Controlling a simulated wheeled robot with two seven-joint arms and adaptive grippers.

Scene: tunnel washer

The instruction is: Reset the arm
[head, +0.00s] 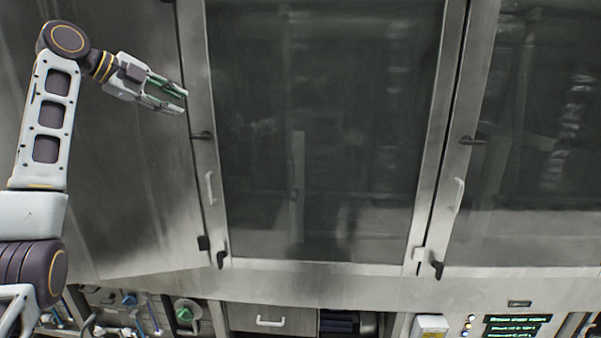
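My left arm comes in from the left edge and is raised and bent. Its gripper (181,100) is at the upper left, in front of the washer's metal left panel (130,190) and near the frame of the middle glass door. Two fingers with green inner faces show with a narrow gap between them. I see nothing held in them. I cannot tell whether the fingertips touch the door frame. My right gripper is not in the view.
The tunnel washer has a closed middle glass door (320,130) and a right glass door (545,140), with white handles (210,188) and dark latches (202,135). Below are a drawer (270,318), a green knob (185,313) and a lit control display (515,328).

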